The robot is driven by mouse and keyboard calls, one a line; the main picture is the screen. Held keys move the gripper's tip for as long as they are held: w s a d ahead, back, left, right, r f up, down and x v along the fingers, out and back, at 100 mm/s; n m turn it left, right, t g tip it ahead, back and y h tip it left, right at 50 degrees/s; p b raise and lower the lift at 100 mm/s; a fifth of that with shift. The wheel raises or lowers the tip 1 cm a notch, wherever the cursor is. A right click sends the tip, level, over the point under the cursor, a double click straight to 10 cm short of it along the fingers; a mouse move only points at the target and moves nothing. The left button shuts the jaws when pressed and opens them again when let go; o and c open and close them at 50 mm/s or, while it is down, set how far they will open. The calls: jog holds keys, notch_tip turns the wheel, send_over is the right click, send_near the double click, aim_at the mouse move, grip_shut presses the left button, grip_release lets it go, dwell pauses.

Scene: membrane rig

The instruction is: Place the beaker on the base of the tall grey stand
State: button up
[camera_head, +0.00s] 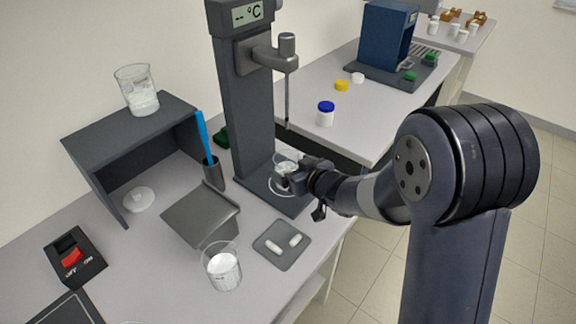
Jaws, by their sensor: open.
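The tall grey stand (250,110) rises at the middle of the table, with a °C display at its top. Its dark base (297,207) bears a white ring mark. A clear beaker (286,158) with white contents is at the base, upright as far as I can see, partly hidden behind my gripper. My gripper (294,178) is open, low over the base, right at the beaker. Whether its fingers touch the glass, and whether the beaker's bottom rests on the base, I cannot tell.
A probe (288,95) hangs from the stand's arm above the base. Another beaker (223,269) stands at the front, and one (141,97) on the grey shelf (85,150). A tray (270,250) with two white bars, a tilted grey plate (196,212) and a blue-handled tool (204,137) are nearby.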

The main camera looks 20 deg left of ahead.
jog(key=v, duration=0.8)
jog(key=shift+s+d+r, duration=0.15)
jog(key=shift+s+d, duration=0.05)
